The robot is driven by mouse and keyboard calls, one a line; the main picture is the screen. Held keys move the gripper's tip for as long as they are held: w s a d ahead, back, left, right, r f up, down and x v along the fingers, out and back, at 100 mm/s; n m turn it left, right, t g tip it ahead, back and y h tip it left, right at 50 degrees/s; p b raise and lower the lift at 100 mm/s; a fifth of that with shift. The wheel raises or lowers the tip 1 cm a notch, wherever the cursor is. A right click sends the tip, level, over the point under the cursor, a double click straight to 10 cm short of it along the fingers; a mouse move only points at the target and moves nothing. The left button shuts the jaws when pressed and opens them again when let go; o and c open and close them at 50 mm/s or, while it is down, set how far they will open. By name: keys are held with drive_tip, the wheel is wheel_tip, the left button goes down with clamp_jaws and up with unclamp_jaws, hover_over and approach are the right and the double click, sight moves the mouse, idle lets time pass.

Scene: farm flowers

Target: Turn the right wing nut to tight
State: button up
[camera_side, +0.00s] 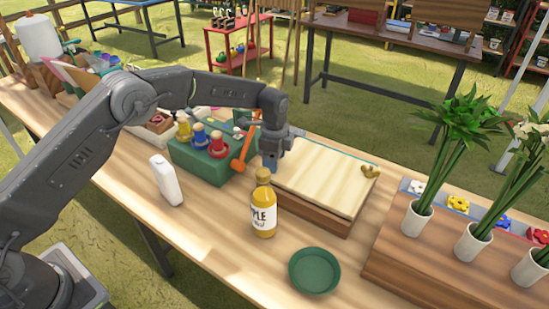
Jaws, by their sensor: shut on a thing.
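A wooden flower press (325,182) with a pale top board lies on the table at the middle of the view. One brass wing nut (371,171) shows at the board's right end in the picture, with nothing on it. My gripper (270,166) points down at the board's left end in the picture, well apart from that nut. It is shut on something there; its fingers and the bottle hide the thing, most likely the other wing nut. I cannot see how far that nut is turned.
A juice bottle (263,208) stands just in front of my gripper. A white bottle (166,181), a green dish (314,271) and vases on a wooden stand (420,260) are around.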

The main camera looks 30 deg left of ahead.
drive_tip(key=shift+w+r+m, duration=0.1)
drive_tip(key=shift+r+m, duration=0.2)
drive_tip(key=shift+m, duration=0.7)
drive_tip(key=shift+d, duration=0.1)
drive_tip(key=o, duration=0.9)
drive_tip(key=shift+f, duration=0.15)
wheel_tip(320, 180, up, 14)
drive_tip(key=shift+f, duration=0.1)
